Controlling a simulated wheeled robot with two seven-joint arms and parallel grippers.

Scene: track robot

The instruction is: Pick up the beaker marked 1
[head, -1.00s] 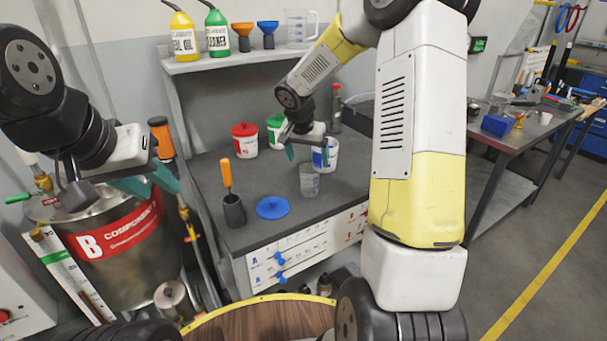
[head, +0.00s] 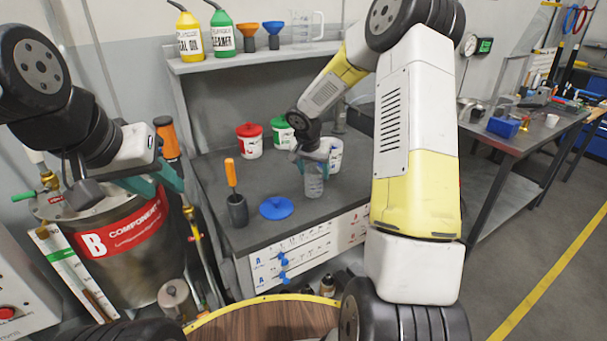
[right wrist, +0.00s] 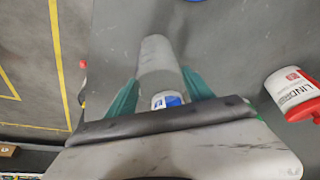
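A clear beaker (head: 314,184) stands upright on the grey workbench; its marking is not readable. My right gripper (head: 313,156) is at its upper part, in front of a white bucket. In the right wrist view the green fingers (right wrist: 160,84) are spread, with the pale beaker (right wrist: 157,52) between and beyond their tips; I cannot tell whether they touch it. My left gripper (head: 160,184) is open and empty, by the metal drum on the left.
On the bench (head: 220,175) are a blue lid (head: 276,208), a dark cup (head: 237,210) with an orange-handled tool, a red-lidded bucket (head: 249,142) and a green-lidded bucket (head: 281,136). A shelf (head: 245,62) with bottles and funnels is above.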

